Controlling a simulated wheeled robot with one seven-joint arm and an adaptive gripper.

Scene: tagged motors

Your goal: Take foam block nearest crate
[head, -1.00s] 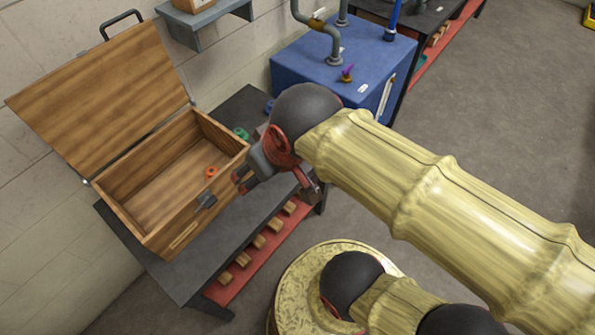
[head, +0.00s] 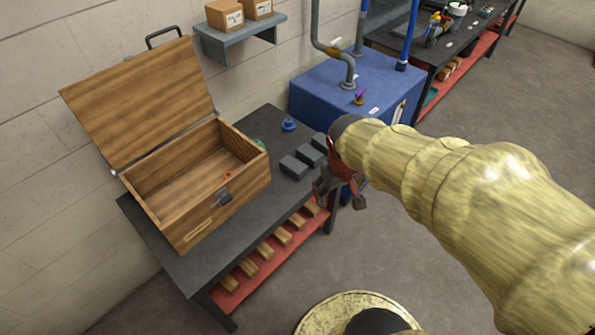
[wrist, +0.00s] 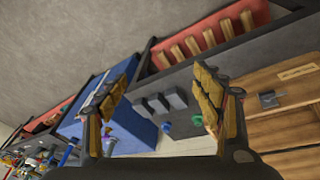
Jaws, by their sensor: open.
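Three dark grey blocks, which look like the foam blocks, stand in a row on the bench right of the wooden crate (head: 205,215). The block nearest the crate (head: 293,168) is the left one in the head view; in the wrist view it is the right one (wrist: 175,98). The middle block (head: 309,154) and the far block (head: 321,141) are beside it, the far one close to my arm. My gripper (head: 341,197) is open and empty, over the bench's front edge, right of the blocks. In the wrist view the blocks appear between its fingers (wrist: 158,95), some distance beyond.
The crate's lid is raised, and a small orange-red thing (head: 227,175) is inside. A blue knob-like part (head: 289,124) and a green part (wrist: 197,121) are on the bench (head: 165,235). A blue cabinet (head: 335,88) with pipes stands behind. Wooden pieces (head: 265,250) sit on the red lower shelf.

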